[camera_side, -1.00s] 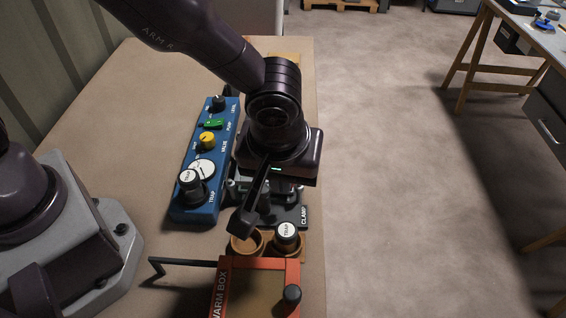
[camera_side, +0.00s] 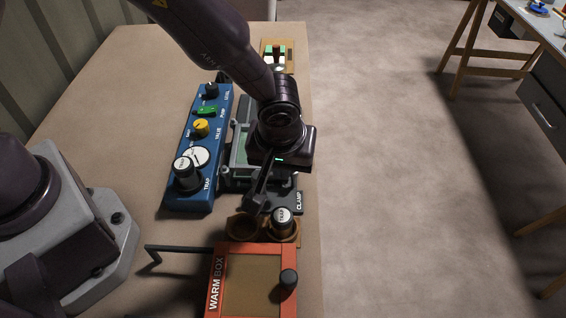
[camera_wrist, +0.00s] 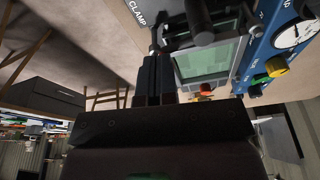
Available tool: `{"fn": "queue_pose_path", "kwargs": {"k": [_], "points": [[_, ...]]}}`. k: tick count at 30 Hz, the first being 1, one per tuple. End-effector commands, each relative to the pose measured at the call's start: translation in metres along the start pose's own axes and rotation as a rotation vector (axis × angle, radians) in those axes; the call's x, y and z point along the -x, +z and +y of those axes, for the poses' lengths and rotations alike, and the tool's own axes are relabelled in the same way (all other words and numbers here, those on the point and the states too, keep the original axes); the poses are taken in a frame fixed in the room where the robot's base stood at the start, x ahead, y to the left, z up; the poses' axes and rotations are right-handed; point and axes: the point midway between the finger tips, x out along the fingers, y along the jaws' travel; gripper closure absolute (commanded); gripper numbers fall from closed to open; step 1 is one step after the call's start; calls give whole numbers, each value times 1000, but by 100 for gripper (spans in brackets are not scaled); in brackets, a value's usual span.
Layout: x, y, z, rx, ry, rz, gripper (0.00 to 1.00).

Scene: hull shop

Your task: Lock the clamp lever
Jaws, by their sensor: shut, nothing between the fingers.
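The clamp has a dark base with a CLAMP label (camera_side: 297,202) in the side view, right of the blue panel. A grey-green framed plate (camera_side: 239,145) shows behind it. Whether the lever is locked I cannot tell. The grey-green plate (camera_wrist: 207,60) lies beyond the bar.
A blue panel (camera_side: 190,203) with knobs and a gauge stands left of the clamp. A wooden holder (camera_side: 242,228) with a TRAP-capped jar (camera_side: 283,221) and an orange WARM BOX (camera_side: 215,262) sit in front. A small switch board (camera_side: 289,62) is behind.

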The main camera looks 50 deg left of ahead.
Motion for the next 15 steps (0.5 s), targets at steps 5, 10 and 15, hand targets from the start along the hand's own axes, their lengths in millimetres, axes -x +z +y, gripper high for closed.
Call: {"fn": "queue_pose_path", "kwargs": {"k": [5, 10, 15], "points": [[0, -1, 0, 22, -6, 0, 100], [0, -2, 0, 54, -14, 0, 100], [-1, -4, 1, 78, -19, 0, 100]]}}
